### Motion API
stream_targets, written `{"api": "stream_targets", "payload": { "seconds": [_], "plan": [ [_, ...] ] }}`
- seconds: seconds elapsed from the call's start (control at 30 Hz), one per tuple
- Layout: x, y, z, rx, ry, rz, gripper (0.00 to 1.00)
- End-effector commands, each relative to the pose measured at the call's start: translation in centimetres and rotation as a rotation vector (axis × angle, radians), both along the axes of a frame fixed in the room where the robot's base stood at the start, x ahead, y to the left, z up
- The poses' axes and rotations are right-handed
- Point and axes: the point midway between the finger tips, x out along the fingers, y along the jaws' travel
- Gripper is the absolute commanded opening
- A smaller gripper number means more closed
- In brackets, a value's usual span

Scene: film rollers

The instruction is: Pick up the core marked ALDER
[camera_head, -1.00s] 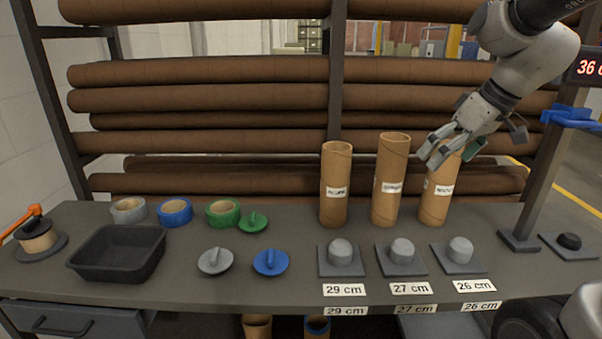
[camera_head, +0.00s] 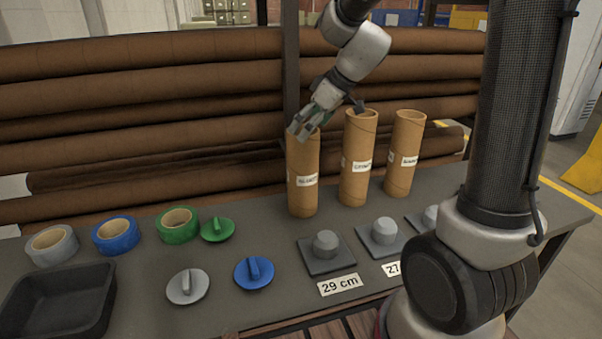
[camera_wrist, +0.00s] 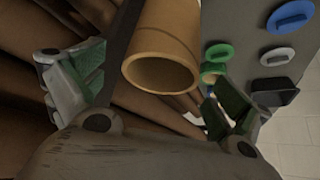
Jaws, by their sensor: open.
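Three upright brown cardboard cores stand at the back of the bench. The left core (camera_head: 303,190) has a white label that looks like ALDER, but the print is blurred. The middle core (camera_head: 355,190) and the right core (camera_head: 402,170) carry other labels, too small to read surely. My gripper (camera_head: 303,126) is at the top of the left core and hides part of its rim. In the wrist view my gripper (camera_wrist: 155,92) is open, with a core's hollow end (camera_wrist: 168,40) between its fingers. I cannot tell whether they touch it.
Grey pegs on square bases (camera_head: 327,262) stand in front of the cores, with a 29 cm label (camera_head: 340,285). Tape rolls (camera_head: 116,236), a black tray (camera_head: 60,318), and grey, blue and green lids (camera_head: 254,272) lie to the left. Large brown rolls (camera_head: 130,110) fill the rack behind.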

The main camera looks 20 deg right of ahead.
Motion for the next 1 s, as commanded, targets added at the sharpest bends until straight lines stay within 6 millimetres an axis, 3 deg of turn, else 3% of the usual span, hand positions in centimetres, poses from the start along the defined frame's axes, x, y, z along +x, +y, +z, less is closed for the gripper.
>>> {"api": "stream_targets", "payload": {
  "seconds": [0.2,0.47,0.83,0.87,1.0],
  "plan": [
    [0.9,1.2,-2.4,-0.001,0.002,0.001,1.00],
    [1.0,1.3,-2.5,-0.001,0.000,-0.001,0.98],
    [1.0,1.3,-2.5,-0.001,0.001,0.000,0.31],
    [1.0,1.3,-2.5,-0.001,0.001,0.000,0.27],
    [1.0,1.3,-2.5,-0.001,-0.001,-0.001,0.27]
  ]
}}
